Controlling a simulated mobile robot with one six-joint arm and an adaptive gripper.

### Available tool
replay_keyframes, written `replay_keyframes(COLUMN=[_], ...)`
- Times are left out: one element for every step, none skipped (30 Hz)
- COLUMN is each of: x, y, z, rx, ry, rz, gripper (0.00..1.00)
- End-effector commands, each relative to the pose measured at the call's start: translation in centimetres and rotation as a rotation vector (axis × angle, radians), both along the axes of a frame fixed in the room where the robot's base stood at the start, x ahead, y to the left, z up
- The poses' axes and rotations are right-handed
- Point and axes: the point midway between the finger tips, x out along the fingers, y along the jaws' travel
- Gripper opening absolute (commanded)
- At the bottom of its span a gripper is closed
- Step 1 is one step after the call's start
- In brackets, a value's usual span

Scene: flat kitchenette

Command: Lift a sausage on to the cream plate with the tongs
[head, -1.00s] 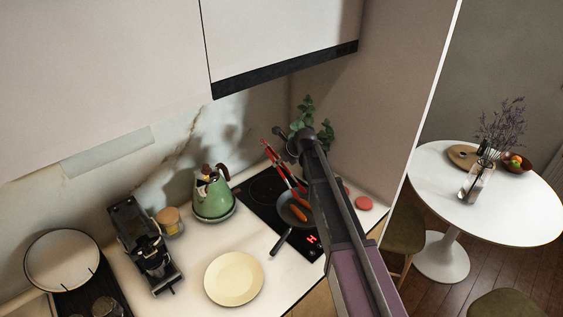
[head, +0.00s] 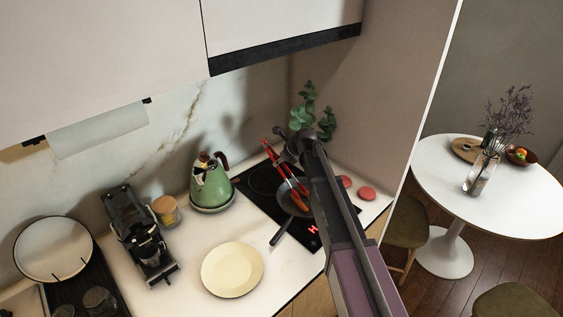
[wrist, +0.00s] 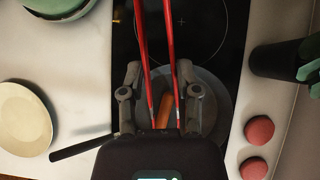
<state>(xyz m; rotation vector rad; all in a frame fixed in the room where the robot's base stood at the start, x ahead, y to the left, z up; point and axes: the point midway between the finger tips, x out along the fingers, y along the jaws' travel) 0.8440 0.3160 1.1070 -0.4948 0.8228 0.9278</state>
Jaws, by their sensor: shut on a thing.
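The red tongs (head: 276,158) are held in my gripper (wrist: 160,85), which is shut on them. In the wrist view their two red arms (wrist: 142,45) run down into the frying pan (wrist: 216,106), with the pale tips spread apart. An orange-brown sausage (wrist: 163,108) lies in the pan between the tips; I cannot tell whether they touch it. The pan also shows in the head view (head: 287,205), on the hob. The cream plate (head: 232,270) is empty on the counter, left of the pan; it also shows in the wrist view (wrist: 22,120).
A green kettle (head: 211,188) stands behind the plate, and a black coffee machine (head: 140,235) stands left of it. Red round pieces (head: 367,193) lie right of the hob (head: 262,182). A leafy plant (head: 322,122) is in the back corner. The pan's handle points towards the plate.

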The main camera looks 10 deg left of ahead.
Motion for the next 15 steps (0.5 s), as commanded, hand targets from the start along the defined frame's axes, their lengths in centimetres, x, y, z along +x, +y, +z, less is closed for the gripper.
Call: replay_keyframes(x=[0.0,0.0,0.0,0.0,0.0,0.0,0.0,0.0,0.0,0.0,0.0,0.0,0.0,0.0,0.0], y=[0.0,0.0,0.0,0.0,0.0,0.0,0.0,0.0,0.0,0.0,-0.1,0.0,-0.1,-0.1,-0.1], z=[-0.7,-0.9,-1.2,-1.4,-1.6,-1.9,-2.1,-2.3,-2.6,-2.8,-3.0,-3.2,-3.4,-3.5,-3.7], rx=[0.0,0.0,0.0,0.0,0.0,0.0,0.0,0.0,0.0,0.0,0.0,0.0,0.0,0.0,0.0], ry=[0.0,0.0,0.0,0.0,0.0,0.0,0.0,0.0,0.0,0.0,0.001,0.001,0.001,0.001,0.001], rz=[0.0,0.0,0.0,0.0,0.0,0.0,0.0,0.0,0.0,0.0,-0.001,-0.001,-0.001,-0.001,-0.001], gripper=[0.36,0.36,0.36,0.36,0.36,0.36,0.36,0.36,0.36,0.36,0.36,0.36,0.36,0.36,0.36])
